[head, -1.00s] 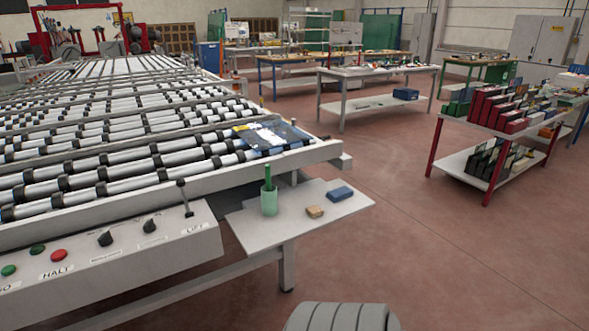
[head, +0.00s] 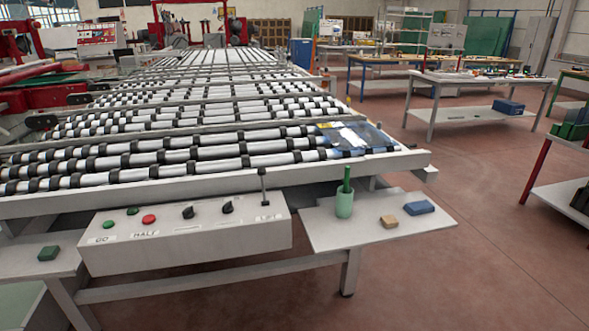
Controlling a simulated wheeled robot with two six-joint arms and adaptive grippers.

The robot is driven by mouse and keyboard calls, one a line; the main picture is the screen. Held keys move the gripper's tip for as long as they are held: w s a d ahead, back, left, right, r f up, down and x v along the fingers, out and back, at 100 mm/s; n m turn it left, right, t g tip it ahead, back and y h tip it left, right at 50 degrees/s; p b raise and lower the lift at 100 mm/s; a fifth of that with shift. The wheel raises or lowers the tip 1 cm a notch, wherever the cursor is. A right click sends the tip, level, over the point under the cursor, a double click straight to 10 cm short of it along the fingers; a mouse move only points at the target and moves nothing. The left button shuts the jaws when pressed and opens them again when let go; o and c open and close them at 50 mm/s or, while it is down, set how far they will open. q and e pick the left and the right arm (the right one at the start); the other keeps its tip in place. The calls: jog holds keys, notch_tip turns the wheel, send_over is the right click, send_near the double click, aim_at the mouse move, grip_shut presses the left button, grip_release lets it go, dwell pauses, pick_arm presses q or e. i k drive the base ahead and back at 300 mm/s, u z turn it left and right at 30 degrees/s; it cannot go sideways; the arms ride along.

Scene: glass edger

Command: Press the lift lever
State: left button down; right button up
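The lift lever (head: 263,186) is a thin dark upright stick with a black knob at the right end of a white control box (head: 190,241). The box is on the near side of the roller table (head: 190,160). The lever looks upright. To its left on the box are two dark knobs, a red button (head: 149,219) marked HALT and green buttons (head: 108,225), one marked GO. Neither of my grippers is in view.
A side shelf (head: 400,230) right of the box holds a green cup (head: 344,203) with a pen, a tan block (head: 389,221) and a blue block (head: 419,207). A left shelf holds a dark green block (head: 48,253).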

aim_at(261, 171)
jog(key=i, duration=1)
